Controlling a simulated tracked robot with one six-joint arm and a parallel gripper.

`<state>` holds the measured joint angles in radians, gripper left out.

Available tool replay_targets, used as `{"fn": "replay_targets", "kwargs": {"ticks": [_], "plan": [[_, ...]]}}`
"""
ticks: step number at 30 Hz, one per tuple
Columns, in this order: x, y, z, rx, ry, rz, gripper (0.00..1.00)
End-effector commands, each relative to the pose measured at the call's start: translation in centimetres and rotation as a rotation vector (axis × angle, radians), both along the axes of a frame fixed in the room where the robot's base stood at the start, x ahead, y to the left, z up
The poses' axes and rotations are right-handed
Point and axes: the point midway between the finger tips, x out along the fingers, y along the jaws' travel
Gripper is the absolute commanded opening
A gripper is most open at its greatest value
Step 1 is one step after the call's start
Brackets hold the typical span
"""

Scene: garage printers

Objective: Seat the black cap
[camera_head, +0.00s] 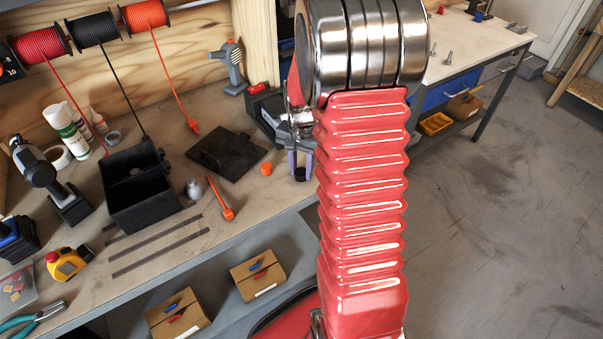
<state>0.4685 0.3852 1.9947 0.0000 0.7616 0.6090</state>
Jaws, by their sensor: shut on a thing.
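My gripper (300,164) hangs down beside my red arm, near the front edge of the workbench. Its two pale fingers are shut on a small black cap (300,174), which shows dark between and below the tips. Whether the cap touches the bench or is held above it, I cannot tell. An orange cap (266,169) stands on the bench just left of my gripper. My arm hides the area to the right of the gripper.
Left of my gripper are a flat black plate (226,153), an orange-handled tool (223,199) and an open black box (150,200). A vise-like dark object (267,110) stands behind. Spools (95,28) hang above. Open floor lies to the right.

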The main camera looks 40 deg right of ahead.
Motion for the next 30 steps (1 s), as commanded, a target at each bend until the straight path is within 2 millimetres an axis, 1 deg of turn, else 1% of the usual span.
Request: {"fn": "replay_targets", "kwargs": {"ticks": [5,8,11,14,18,24,27,30], "plan": [[0.0,0.0,0.1,0.0,0.0,0.0,0.09],[0.1,0.0,0.6,0.0,-0.001,0.0,0.09],[0.1,0.0,1.7,-0.002,-0.003,0.001,0.09],[0.1,0.0,3.2,-0.002,-0.003,0.001,0.09],[0.1,0.0,5.7,-0.002,-0.005,0.001,0.09],[0.1,0.0,8.8,-0.001,-0.003,0.001,0.09],[0.0,0.0,9.6,-0.001,0.0,0.001,0.09],[0.0,0.1,10.0,0.0,0.0,0.001,0.09]]}}
